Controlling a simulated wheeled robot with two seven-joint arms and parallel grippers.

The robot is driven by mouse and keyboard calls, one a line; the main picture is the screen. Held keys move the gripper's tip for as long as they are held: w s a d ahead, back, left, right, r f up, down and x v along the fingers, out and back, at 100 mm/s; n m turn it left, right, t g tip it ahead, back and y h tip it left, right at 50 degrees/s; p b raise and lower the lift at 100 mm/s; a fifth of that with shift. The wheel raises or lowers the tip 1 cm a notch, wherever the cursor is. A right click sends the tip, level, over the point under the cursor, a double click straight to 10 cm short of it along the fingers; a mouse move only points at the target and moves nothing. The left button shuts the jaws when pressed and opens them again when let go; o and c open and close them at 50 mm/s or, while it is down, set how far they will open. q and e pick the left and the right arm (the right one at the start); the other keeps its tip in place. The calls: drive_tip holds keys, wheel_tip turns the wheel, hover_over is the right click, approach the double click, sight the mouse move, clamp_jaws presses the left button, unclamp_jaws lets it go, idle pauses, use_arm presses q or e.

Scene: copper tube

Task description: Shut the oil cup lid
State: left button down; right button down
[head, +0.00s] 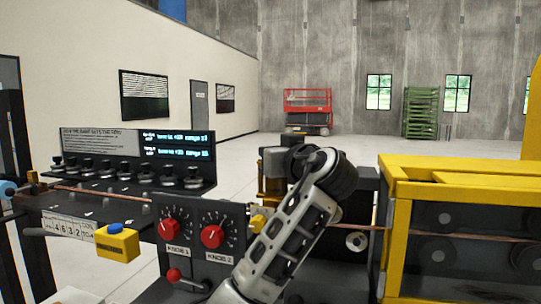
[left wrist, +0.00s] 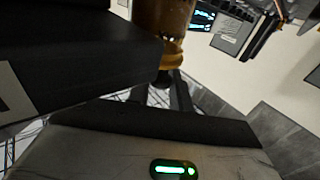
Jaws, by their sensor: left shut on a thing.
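The amber oil cup (head: 270,182) stands upright behind the machine panel in the head view, partly hidden by my left arm. In the left wrist view the cup's amber body (left wrist: 165,15) is at the top, with a brass collar below it. A small dark part, which looks like the oil cup lid (left wrist: 165,78), sits at the end of the collar. My left gripper (left wrist: 163,95) has its dark fingers close around that part and is shut on it. The exact contact is dark and hard to see. My right gripper is not in view.
A black panel with two red dials (head: 212,237) stands left of my arm. A copper tube (head: 90,192) runs across the machine. A yellow guard frame (head: 455,170) is at right. A yellow box with a blue button (head: 117,243) is at left. A dark block (left wrist: 70,55) fills the wrist view's left.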

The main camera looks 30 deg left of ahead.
use_arm(q)
drive_tip(key=shift+w+n+g+y, duration=0.15)
drive_tip(key=shift+n+g+y, duration=0.3)
drive_tip(key=shift+g, duration=0.25)
drive_tip(key=c, duration=1.3)
unclamp_jaws()
drive_tip(key=shift+c, duration=0.2)
drive_tip(key=shift+d, duration=0.1)
